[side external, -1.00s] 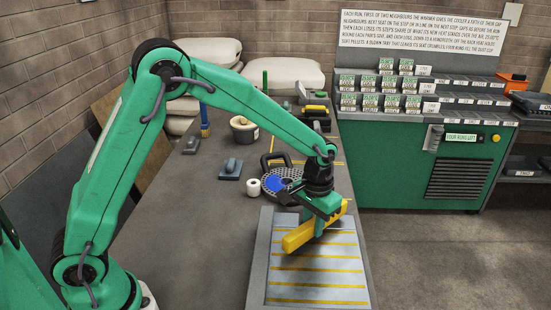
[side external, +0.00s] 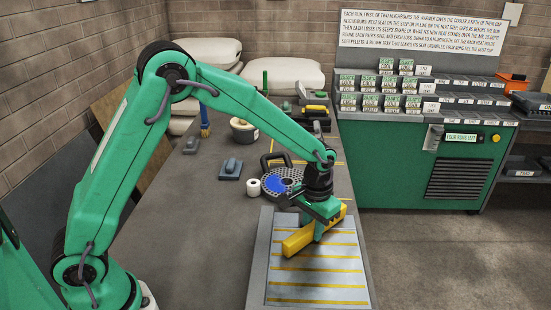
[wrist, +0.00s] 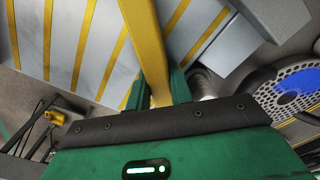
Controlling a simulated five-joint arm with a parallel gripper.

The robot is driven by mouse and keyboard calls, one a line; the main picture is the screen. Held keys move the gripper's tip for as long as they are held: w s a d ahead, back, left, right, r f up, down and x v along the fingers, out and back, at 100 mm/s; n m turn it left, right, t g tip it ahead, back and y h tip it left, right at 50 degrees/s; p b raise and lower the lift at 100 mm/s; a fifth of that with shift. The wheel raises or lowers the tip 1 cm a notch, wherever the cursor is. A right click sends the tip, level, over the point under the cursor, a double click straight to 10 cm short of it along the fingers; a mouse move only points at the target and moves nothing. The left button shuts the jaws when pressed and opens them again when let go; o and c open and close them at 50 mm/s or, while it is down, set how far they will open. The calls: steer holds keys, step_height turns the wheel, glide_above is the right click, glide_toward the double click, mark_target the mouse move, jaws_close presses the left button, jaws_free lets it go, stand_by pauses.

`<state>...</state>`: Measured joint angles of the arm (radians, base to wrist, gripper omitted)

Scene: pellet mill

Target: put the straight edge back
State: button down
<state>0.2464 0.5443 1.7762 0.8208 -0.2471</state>
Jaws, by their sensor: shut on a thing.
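The straight edge is a long yellow bar (side external: 297,241). My gripper (side external: 319,221) is shut on it, above the far end of a grey tray with yellow stripes (side external: 283,299). The bar lies slantwise across the picture, from lower left to upper right. In the wrist view the yellow bar (wrist: 146,45) runs up between the two green fingers of my gripper (wrist: 157,88). The side view does not show clearly whether the bar touches the tray. The part of the bar under the gripper is hidden.
A perforated disc with a blue patch (side external: 282,182) and a white roll (side external: 253,187) lie just beyond the tray. A grey block with a handle (side external: 231,169), a tub (side external: 243,130) and a yellow-topped block (side external: 315,109) stand farther back. The dark bench left of the tray is clear.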

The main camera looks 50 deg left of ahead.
steer(key=shift+f, duration=0.1)
stand_by(0.3)
jaws_free()
stand_by(0.5)
steer(key=shift+r, duration=0.2)
stand_by(0.3)
steer(key=shift+r, duration=4.3)
